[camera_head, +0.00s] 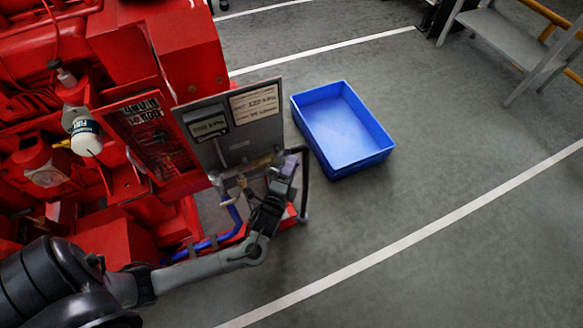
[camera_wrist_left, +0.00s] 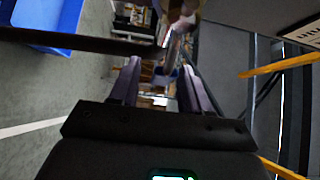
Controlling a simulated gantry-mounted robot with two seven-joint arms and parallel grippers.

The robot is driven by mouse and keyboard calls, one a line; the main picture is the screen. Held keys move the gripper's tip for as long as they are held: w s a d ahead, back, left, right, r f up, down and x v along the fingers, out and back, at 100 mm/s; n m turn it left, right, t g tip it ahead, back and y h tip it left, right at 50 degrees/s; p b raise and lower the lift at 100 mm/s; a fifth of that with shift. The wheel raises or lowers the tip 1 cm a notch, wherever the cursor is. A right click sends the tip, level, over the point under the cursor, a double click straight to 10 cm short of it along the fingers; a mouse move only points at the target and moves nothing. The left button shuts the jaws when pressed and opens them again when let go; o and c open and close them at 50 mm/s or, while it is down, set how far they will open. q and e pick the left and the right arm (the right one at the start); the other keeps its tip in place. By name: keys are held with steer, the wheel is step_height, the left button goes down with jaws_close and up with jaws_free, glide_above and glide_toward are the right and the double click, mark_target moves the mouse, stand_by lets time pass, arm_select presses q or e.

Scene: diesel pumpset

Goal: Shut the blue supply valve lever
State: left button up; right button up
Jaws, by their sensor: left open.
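The arm of my left gripper (camera_head: 287,163) comes in from the left, and the gripper is beside the lower right of the grey gauge panel (camera_head: 212,152). In the left wrist view the two dark purple fingers of my left gripper (camera_wrist_left: 160,72) stand apart, with nothing clearly gripped. A blue supply pipe (camera_head: 206,244) runs along the red base behind my arm. I cannot make out the blue valve lever; the gripper and wrist cover part of that area. My right gripper is in neither view.
The red pumpset (camera_head: 185,50) fills the left side. An empty blue bin (camera_head: 365,160) stands on the floor right of the panel. A dark upright bar (camera_head: 304,185) is close to my gripper's right. Grey steps (camera_head: 500,40) stand at the upper right. The floor between is clear.

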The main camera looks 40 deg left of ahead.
arm_select(q)
steer(key=shift+w+a, duration=0.15)
steer(key=shift+w, duration=0.2)
jaws_close()
